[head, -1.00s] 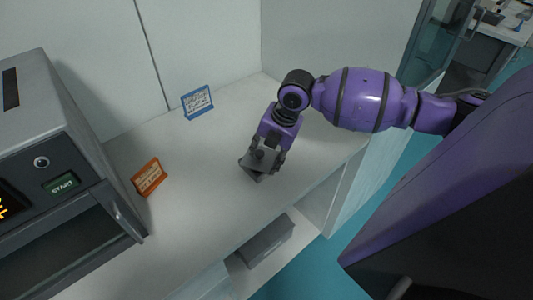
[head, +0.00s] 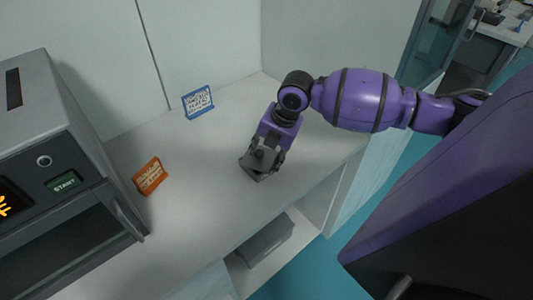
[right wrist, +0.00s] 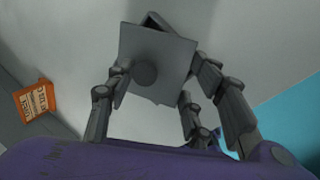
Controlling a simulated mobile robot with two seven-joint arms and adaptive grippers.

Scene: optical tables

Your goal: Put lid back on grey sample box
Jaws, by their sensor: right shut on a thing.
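The lid is a grey square plate with a round knob, seen in the right wrist view (right wrist: 170,55) and in the head view (head: 258,160). My right gripper (head: 264,152) is shut on it, with fingers at its opposite sides in the right wrist view. The grey sample box seems to be under the lid. Only a dark corner of it (right wrist: 152,19) shows past the lid's far edge, turned relative to the lid. Whether the lid touches the box cannot be told. My left gripper is not in view.
A grey machine (head: 75,190) with a START button stands at the left. An orange sign (head: 149,176) and a blue-framed sign (head: 198,102) stand on the white counter (head: 205,190). A grey bin (head: 266,242) sits on the shelf below. The counter between signs and gripper is clear.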

